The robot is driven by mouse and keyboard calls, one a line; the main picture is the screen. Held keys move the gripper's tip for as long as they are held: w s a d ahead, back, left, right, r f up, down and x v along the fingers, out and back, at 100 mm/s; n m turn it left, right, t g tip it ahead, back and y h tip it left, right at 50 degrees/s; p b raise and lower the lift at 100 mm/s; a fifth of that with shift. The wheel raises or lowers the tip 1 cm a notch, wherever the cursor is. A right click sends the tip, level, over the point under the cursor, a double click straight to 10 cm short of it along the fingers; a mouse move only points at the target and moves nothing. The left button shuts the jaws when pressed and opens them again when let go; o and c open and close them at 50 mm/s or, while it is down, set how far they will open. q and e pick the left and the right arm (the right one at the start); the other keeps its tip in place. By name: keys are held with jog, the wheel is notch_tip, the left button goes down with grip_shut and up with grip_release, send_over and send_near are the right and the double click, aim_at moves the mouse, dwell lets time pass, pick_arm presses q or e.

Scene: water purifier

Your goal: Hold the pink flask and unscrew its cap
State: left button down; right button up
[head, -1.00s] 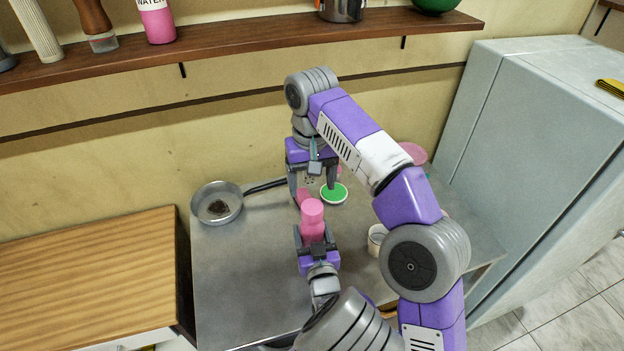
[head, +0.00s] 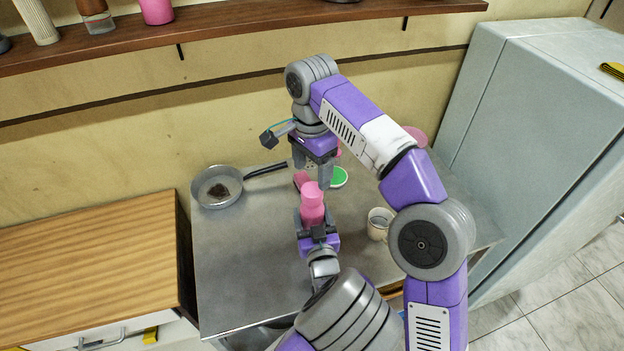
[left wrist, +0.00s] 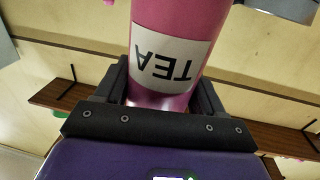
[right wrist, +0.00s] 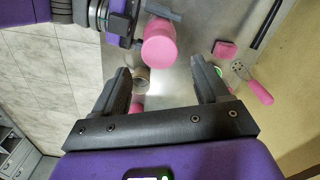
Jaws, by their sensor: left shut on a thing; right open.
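The pink flask (head: 312,212) stands about upright in my left gripper (head: 316,228), which is shut on its body. In the left wrist view the flask (left wrist: 175,30) shows a white "TEA" label, upside down. Its pink cap (head: 311,189) is on top; in the right wrist view the cap (right wrist: 159,45) faces the camera, beyond the fingers. My right gripper (head: 311,172) is open and empty. Its fingers point down near the cap, seemingly just behind it and apart from it; the exact gap cannot be told.
A pan (head: 217,187) with dark contents lies at the counter's back left. A white mug (head: 379,224) stands right of the flask. A green round thing (head: 338,177) and a pink sponge (right wrist: 225,50) lie behind the flask. A shelf (head: 240,27) runs above. The counter's front left is clear.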

aim_at(312, 189)
jog(key=shift+f, duration=3.3)
